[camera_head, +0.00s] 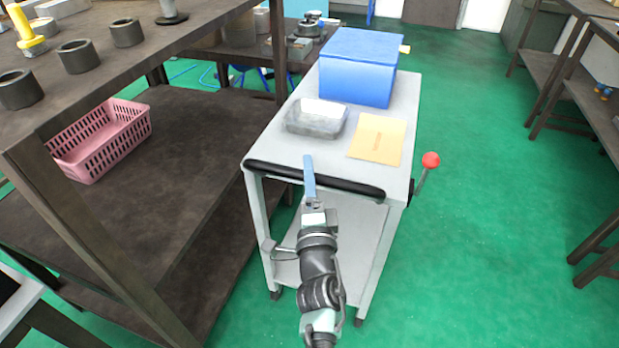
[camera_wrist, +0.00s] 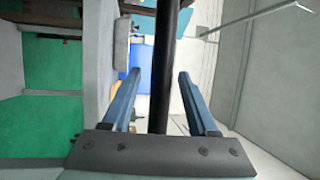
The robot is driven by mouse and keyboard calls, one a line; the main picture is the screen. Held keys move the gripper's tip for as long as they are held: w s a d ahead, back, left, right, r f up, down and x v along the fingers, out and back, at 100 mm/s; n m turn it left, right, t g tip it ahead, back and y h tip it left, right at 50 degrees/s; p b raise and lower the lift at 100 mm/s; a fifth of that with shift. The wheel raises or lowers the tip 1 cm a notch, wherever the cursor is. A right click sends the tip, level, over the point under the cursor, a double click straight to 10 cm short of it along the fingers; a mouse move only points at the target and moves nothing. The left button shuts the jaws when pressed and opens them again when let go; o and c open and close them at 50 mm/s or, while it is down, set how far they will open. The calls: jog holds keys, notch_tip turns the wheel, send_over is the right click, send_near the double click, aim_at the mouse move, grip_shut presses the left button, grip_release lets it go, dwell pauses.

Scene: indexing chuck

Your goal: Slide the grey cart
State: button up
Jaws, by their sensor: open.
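The grey cart (camera_head: 275,150) stands in the middle of the head view, with a flat top and a lower shelf. Its black handle bar (camera_head: 345,187) runs along the near edge of the top. My gripper (camera_head: 308,165) is at this handle, left of the bar's middle. In the wrist view my gripper (camera_wrist: 158,77) is open, with one blue finger on each side of the black bar (camera_wrist: 164,65). Gaps show between the bar and both fingers. In the head view only one finger shows clearly.
The cart carries a blue box (camera_head: 358,70), a grey tray (camera_head: 316,120) and a yellow envelope (camera_head: 376,140). A red-knobbed lever (camera_head: 430,160) sticks out on its right. A dark workbench (camera_head: 150,200) stands close on the left. Green floor (camera_head: 480,220) is clear on the right.

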grip_shut()
dwell(0.3)
dwell(1.2)
